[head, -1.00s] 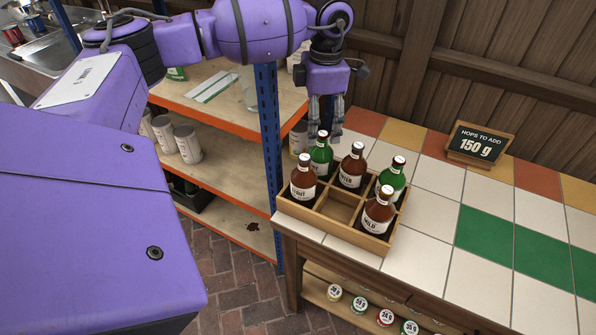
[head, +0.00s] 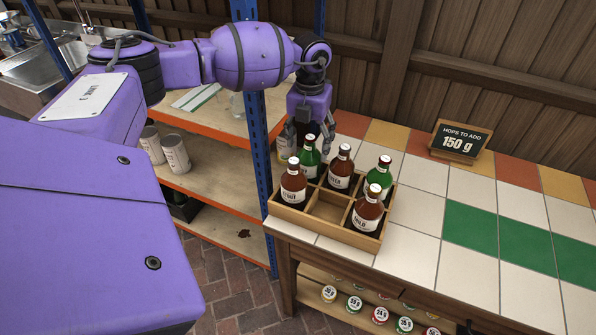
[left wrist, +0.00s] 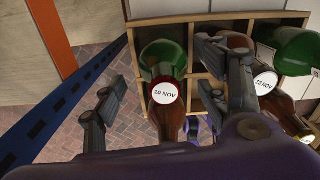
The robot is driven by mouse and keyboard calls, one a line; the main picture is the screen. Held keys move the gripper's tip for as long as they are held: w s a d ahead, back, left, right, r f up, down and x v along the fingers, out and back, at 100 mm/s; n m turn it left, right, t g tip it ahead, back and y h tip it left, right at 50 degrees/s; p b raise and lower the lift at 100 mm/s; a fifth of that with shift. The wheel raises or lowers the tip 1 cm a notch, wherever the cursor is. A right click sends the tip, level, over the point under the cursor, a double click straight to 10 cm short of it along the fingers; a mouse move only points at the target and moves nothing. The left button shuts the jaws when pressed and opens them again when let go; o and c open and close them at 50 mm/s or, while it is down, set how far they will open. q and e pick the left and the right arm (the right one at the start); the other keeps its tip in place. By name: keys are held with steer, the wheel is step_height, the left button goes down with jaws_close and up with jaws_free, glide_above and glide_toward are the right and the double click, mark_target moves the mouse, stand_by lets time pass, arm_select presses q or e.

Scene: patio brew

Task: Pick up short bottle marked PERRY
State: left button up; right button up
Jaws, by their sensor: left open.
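A wooden crate (head: 316,226) on the tiled counter holds several short bottles. A green bottle (head: 309,163) stands in its back left compartment; its label is too small to read. Another green bottle (head: 378,177) stands at the right, its label unreadable too. I cannot tell which is marked PERRY. My left gripper (head: 309,140) is open above the back left green bottle, its fingers on either side of the top. In the left wrist view, my left gripper (left wrist: 158,70) is also open, with the green bottle (left wrist: 164,58) between the fingers. Its cap reads 10 NOV.
Brown bottles marked STOUT (head: 293,186) and MILD (head: 368,212) stand in front, another brown bottle (head: 340,170) behind. One front compartment is empty. A blue shelf post (head: 257,140) is close left of the crate. The counter right of it is clear up to a sign (head: 461,143).

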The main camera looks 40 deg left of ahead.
arm_select(q)
steer(key=shift+f, duration=1.45)
steer(key=shift+r, duration=0.1)
jaws_close()
